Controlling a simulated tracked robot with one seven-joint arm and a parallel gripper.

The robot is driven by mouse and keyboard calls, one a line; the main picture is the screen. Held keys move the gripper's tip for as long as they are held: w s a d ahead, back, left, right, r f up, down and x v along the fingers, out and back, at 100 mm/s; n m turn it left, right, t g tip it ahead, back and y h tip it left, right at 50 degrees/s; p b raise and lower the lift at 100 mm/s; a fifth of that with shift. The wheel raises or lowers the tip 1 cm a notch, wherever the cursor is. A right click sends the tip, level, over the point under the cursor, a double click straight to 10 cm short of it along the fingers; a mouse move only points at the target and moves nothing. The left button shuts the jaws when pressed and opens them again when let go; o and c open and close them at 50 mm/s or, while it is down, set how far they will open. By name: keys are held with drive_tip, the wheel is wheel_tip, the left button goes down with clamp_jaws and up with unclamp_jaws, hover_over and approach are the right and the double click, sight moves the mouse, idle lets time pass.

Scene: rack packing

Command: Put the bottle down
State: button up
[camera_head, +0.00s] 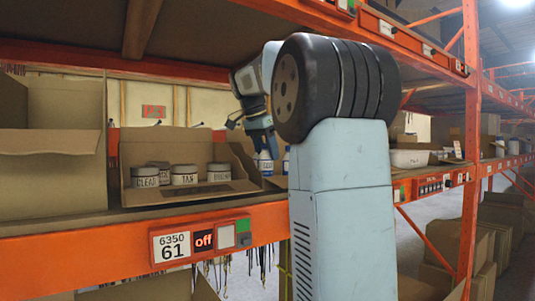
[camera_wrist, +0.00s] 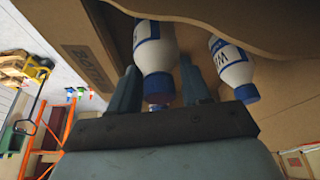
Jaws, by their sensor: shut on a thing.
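My gripper (camera_wrist: 160,88) is shut on a white bottle (camera_wrist: 155,55) with blue bands and a blue cap; it stands between the two fingers in the wrist view. A second white bottle (camera_wrist: 231,63) with a blue cap and dark lettering is just to the right, apart from the fingers. Both are inside a cardboard box (camera_wrist: 275,105). In the head view, small blue-and-white bottles (camera_head: 265,163) show low beneath my arm's end, beside an open shelf box. My arm hides much of that spot, and I cannot tell whether the held bottle's base touches anything.
An open cardboard box (camera_head: 150,196) on the orange shelf holds several white jars (camera_head: 184,175) with dark lids. A larger carton (camera_head: 52,150) stands to its left. The shelf's orange front beam (camera_head: 110,252) carries a label and an "off" display. An upper shelf is close overhead.

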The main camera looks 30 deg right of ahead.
drive_tip(key=shift+f, duration=0.3)
drive_tip(key=shift+f, duration=0.1)
drive_tip(key=o, duration=1.1)
drive_tip(key=shift+v, duration=6.1)
drive_tip(key=shift+d, duration=0.15)
